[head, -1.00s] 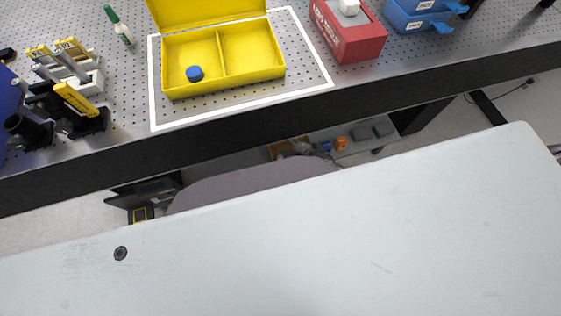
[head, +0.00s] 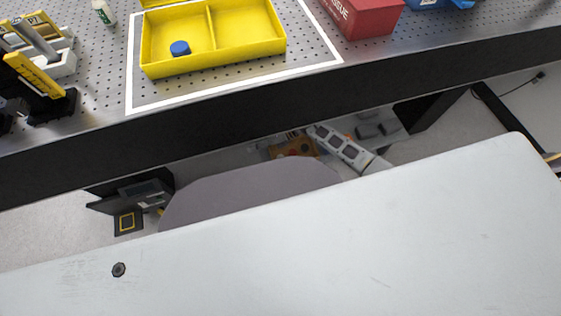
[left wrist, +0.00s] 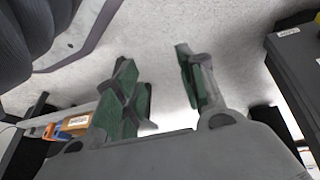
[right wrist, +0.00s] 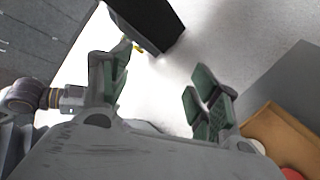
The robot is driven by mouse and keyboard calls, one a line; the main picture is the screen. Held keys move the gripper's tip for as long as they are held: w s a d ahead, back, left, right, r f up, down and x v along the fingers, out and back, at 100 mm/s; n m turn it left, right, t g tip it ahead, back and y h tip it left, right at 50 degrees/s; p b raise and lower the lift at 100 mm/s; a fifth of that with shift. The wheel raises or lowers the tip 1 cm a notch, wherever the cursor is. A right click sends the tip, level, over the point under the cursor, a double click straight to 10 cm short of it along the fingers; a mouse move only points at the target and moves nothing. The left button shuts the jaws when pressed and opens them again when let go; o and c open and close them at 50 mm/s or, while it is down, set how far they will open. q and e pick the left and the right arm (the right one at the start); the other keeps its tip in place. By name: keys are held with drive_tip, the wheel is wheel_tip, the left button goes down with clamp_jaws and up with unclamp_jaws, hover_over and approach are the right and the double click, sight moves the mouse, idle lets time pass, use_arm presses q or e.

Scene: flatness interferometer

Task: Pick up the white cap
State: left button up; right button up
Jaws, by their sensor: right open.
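No white cap shows clearly in any current view. A blue cap (head: 180,48) sits in the left compartment of the yellow box (head: 213,68) on the bench. My left gripper (left wrist: 158,85) is open and empty in the left wrist view, with grey floor beyond its fingers. My right gripper (right wrist: 156,82) is open and empty in the right wrist view, over pale floor with a dark block behind. In the head view I cannot make out either gripper's fingers clearly.
A perforated metal bench (head: 100,75) carries a red tissue box (head: 363,18), a small white bottle (head: 103,12) and black and yellow holders (head: 40,75). Its dark front edge (head: 300,90) runs across. A large pale surface (head: 300,250) fills the foreground. An orange-brown box (right wrist: 285,135) is near my right gripper.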

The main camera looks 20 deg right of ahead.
use_arm(q)
drive_tip(key=w+d+r+t+h+b, duration=0.1)
drive_tip(key=w+d+r+b, duration=0.1)
drive_tip(key=r+b, duration=0.7)
drive_tip(key=shift+w+d+r+h, duration=0.2)
drive_tip(key=shift+d+h, duration=0.2)
drive_tip(key=shift+d, duration=0.3)
use_arm(e)
drive_tip(key=d+f+n+g+h, duration=0.1)
drive_tip(key=d+f+n+h, duration=0.1)
drive_tip(key=d+n+h, duration=0.3)
drive_tip(key=w+d+f+n+g+h, duration=0.1)
drive_tip(key=d+f+n+h, duration=0.2)
drive_tip(key=d+n+h, duration=0.2)
drive_tip(key=shift+d+f+n+h, duration=0.25)
drive_tip(key=shift+d+n+h, duration=0.05)
drive_tip(key=shift+d+n, duration=0.65)
drive_tip(key=shift+a, duration=0.1)
drive_tip(key=b, duration=0.4)
hover_over(282, 157)
drive_tip(key=shift+w+f, duration=0.1)
drive_tip(key=shift+f, duration=4.2)
use_arm(q)
drive_tip(key=shift+t, duration=0.5)
drive_tip(key=f, duration=0.4)
drive_tip(key=shift+w+d, duration=0.1)
drive_tip(key=shift+d, duration=0.25)
drive_tip(key=shift+f, duration=0.1)
